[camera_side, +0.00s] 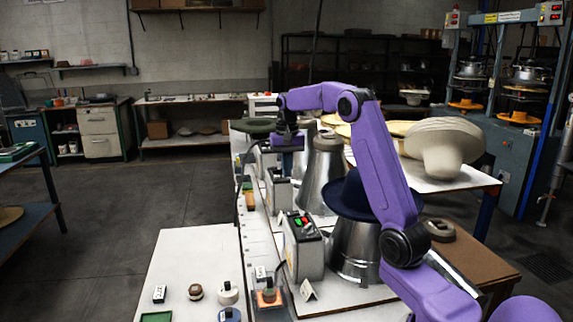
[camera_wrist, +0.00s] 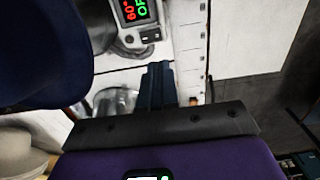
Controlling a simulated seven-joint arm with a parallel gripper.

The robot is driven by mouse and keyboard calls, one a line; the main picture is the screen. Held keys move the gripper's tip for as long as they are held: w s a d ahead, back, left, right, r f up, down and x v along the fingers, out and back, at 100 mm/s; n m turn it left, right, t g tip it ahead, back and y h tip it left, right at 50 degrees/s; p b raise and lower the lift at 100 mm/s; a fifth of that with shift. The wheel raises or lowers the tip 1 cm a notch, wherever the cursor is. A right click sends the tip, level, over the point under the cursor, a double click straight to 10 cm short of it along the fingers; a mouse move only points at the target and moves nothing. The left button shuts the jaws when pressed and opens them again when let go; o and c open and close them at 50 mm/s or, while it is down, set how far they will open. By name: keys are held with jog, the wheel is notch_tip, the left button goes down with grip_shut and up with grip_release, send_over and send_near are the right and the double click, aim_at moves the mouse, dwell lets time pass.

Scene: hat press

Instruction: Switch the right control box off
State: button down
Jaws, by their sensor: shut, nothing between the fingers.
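My gripper (camera_wrist: 157,72) shows its two dark fingers together, with nothing between them. In the side view it hangs over the far part of the white bench (camera_side: 257,232), and its fingertips are hard to make out there. A grey control box (camera_wrist: 145,47) lies ahead of the fingertips in the wrist view, apart from them. Its display shows a red "60" and green letters starting "OF", cut off by the frame edge. The side view shows a near control box (camera_side: 303,250) with red and green lights and a middle one (camera_side: 278,190). I cannot tell which is the right one.
A dark blue hat (camera_side: 345,195) sits on a metal cone (camera_side: 355,252) beside the near box. Another metal cone (camera_side: 322,178) stands behind it. A dark hat shape (camera_wrist: 40,50) fills the wrist view's left side. Small items lie along the bench's front.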

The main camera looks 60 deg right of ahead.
jog(key=shift+w+a+r, duration=0.1)
jog(key=shift+r, duration=0.7)
jog(key=shift+a, duration=0.1)
jog(key=s+a+f+n, duration=0.1)
jog(key=s+a+n, duration=0.2)
jog(key=a, duration=0.5)
jog(key=s+a+n, duration=0.3)
jog(key=a+n, duration=0.1)
jog(key=a, duration=0.5)
jog(key=s+a+f+n, duration=0.1)
jog(key=s+a+n, duration=0.25)
jog(key=a, duration=0.45)
jog(key=s+a+f+n, duration=0.2)
jog(key=s+n, duration=0.3)
jog(key=s, duration=0.7)
jog(key=s+a+f+n, duration=0.3)
jog(key=s+n, duration=0.3)
jog(key=s, duration=0.6)
jog(key=shift+s+a+f, duration=0.15)
jog(key=shift+s+f, duration=0.1)
jog(key=shift+f, duration=0.4)
